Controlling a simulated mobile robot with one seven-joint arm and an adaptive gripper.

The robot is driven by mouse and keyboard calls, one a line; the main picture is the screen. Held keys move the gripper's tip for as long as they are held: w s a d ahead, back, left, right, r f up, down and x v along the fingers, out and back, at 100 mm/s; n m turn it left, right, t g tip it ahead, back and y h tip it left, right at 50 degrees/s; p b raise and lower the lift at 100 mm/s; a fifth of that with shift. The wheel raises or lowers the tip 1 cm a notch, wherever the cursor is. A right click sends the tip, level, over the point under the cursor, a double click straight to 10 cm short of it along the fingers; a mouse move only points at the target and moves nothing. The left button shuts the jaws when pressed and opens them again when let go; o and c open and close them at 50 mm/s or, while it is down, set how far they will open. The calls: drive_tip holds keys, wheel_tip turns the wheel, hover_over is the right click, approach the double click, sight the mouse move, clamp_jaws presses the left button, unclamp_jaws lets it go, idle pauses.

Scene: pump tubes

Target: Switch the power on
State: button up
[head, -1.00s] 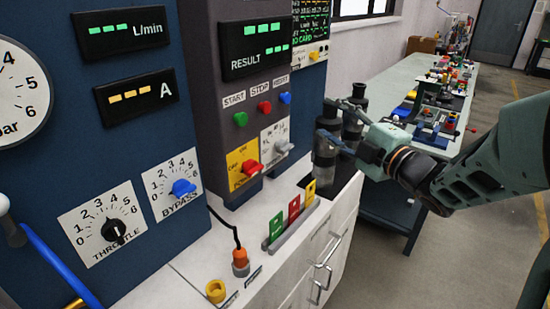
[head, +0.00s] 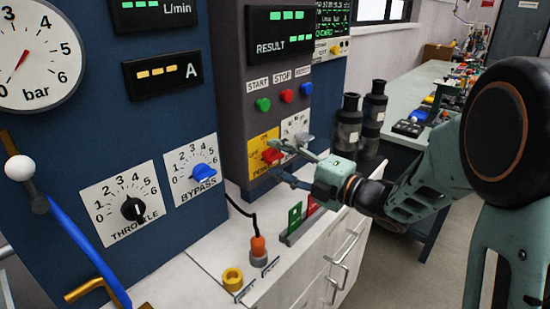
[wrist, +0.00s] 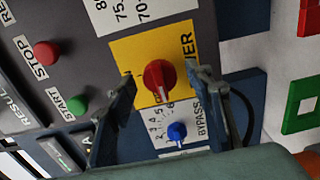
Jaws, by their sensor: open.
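The red power knob (head: 271,156) sits on a yellow plate (head: 259,146) low on the dark grey panel in the head view. In the wrist view the red knob (wrist: 160,80) on its yellow plate (wrist: 125,55) lies ahead, between my spread fingers. My gripper (head: 284,163) is open and empty, its fingers pointing at the panel close to the knob. It also shows in the wrist view (wrist: 165,95). Whether a finger touches the knob I cannot tell. The plate's lettering is partly hidden by the knob and fingers.
The blue bypass knob (head: 204,173) and black throttle knob (head: 132,208) are left of the power plate. Start (head: 263,104) and stop (head: 287,96) buttons sit above. A grey knob (head: 304,139) is just right. Green (head: 295,217) and red cards stand on the counter below.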

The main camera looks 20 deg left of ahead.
drive_tip(key=shift+w+a, duration=0.25)
drive_tip(key=shift+a, duration=0.35)
drive_tip(key=c, duration=1.2)
